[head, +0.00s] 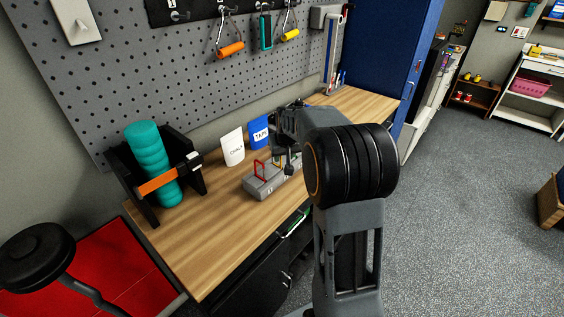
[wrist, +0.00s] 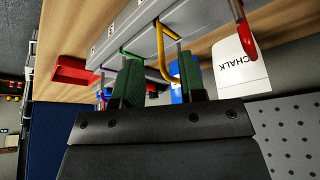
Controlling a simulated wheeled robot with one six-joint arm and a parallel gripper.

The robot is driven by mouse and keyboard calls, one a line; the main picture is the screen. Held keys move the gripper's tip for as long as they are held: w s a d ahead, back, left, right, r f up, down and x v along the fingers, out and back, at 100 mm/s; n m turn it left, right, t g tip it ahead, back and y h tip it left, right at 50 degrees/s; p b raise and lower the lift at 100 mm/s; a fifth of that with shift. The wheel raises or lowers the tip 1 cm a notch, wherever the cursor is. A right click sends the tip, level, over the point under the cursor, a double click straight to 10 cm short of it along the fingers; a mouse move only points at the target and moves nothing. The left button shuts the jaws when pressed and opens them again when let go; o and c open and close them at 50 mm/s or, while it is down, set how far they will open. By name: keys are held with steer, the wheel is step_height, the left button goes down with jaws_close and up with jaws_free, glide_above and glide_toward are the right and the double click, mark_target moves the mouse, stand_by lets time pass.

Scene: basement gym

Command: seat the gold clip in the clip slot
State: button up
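The gold clip (wrist: 160,48) is a bent yellow rod in the wrist view, beside the long grey slotted block (wrist: 150,18). Its upper end meets the block's edge; I cannot tell whether it sits in a slot. My gripper (wrist: 155,72) is open, with a clear gap between its two green-padded fingers. The clip lies between the fingers, close to the right one, and the view does not show whether they touch. A red clip (wrist: 246,42) stands on the same block.
A white chalk bag (head: 232,147) and a blue bag (head: 258,131) stand behind the block. A black rack with a teal roller (head: 150,160) is at the bench's left. The wooden bench top (head: 200,245) is clear in front. A red tray (wrist: 76,70) shows in the wrist view.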

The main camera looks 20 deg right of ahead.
steer(key=v, duration=0.8)
steer(key=s+a+f, duration=0.1)
steer(key=s+a, duration=0.3)
steer(key=s, duration=0.3)
steer(key=s+a+f+n, duration=0.1)
steer(key=s+a+f, duration=0.1)
steer(key=s, duration=0.5)
steer(key=s+a+f, duration=0.2)
steer(key=s+a, duration=0.3)
steer(key=s, duration=0.3)
steer(key=shift+a+f+n+g+y, duration=0.25)
steer(key=shift+a+n+g+y, duration=0.1)
steer(key=shift+n+g+y, duration=0.05)
